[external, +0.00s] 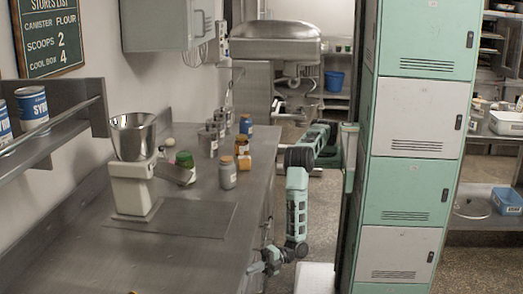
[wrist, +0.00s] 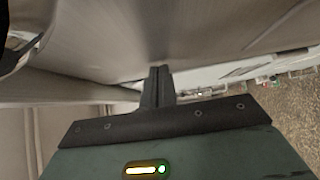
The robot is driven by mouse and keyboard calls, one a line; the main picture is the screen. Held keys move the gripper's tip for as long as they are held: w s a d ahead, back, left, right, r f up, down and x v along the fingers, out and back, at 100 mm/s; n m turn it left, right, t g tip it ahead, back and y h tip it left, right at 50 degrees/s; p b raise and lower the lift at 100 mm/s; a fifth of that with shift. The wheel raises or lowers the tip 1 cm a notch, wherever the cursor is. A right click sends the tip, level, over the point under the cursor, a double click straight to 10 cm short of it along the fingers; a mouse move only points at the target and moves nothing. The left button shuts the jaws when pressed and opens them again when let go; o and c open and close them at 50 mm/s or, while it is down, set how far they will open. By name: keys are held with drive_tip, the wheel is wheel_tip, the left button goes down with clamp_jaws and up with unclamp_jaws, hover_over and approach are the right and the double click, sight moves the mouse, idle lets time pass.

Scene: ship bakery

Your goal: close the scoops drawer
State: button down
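The scoops drawer cannot be picked out for sure; the counter's front face is mostly hidden in the external view. In that view my gripper (external: 258,267) is low beside the right edge of the steel counter (external: 190,262). In the wrist view my gripper's fingers (wrist: 158,72) are together with nothing visible between them. Their tips are close to a broad grey metal surface (wrist: 190,38); I cannot tell whether they touch it. The wall sign (external: 48,38) reads "SCOOPS 2".
A white scale with a steel bowl (external: 133,140) and several jars (external: 228,172) stand on the counter. Green and white lockers (external: 408,118) stand close on the right. A floor strip (external: 312,178) runs between lockers and counter.

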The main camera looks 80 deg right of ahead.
drive_tip(key=shift+w+d+r, duration=0.1)
drive_tip(key=shift+w+r, duration=0.1)
drive_tip(key=shift+w, duration=0.3)
drive_tip(key=s+d, duration=0.7)
drive_tip(key=s, duration=0.5)
drive_tip(key=shift+f+b, duration=0.2)
drive_tip(key=shift+b, duration=0.2)
